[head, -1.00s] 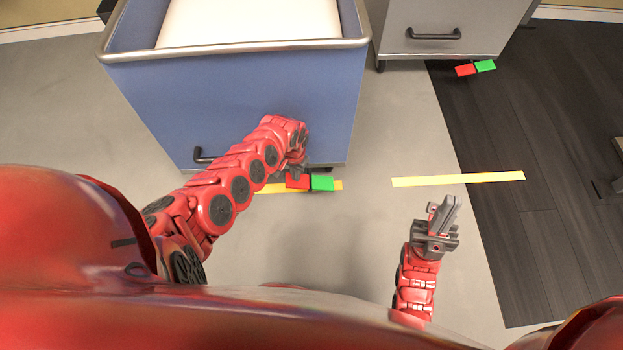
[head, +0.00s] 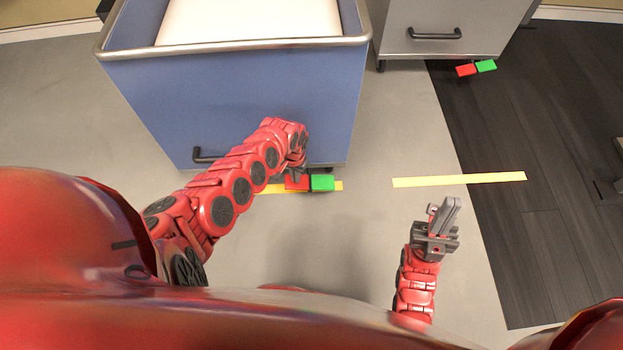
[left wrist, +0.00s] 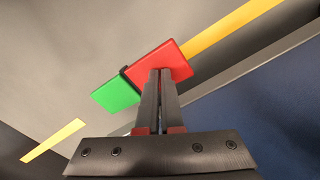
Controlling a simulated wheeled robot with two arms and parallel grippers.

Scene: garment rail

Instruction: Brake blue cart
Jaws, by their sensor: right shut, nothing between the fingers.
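The blue cart (head: 240,105) stands at the upper left in the head view. Its pedal has a red half (head: 296,183) and a green half (head: 322,183) at the cart's lower front edge. My left gripper (head: 297,173) is over the red half, partly hidden by its own arm in the head view. In the left wrist view my left gripper (left wrist: 159,72) has its fingers together, with tips at the red half (left wrist: 165,62); the green half (left wrist: 116,93) lies beyond. I cannot tell whether the tips press on it. My right gripper (head: 448,208) is shut and empty, above the floor at right.
A grey cart (head: 440,22) with its own red and green pedal (head: 476,68) stands at the back right. Yellow floor strips (head: 458,180) lie near the carts. The blue cart has a dark handle (head: 205,156) on its front. The grey floor around my right gripper is clear.

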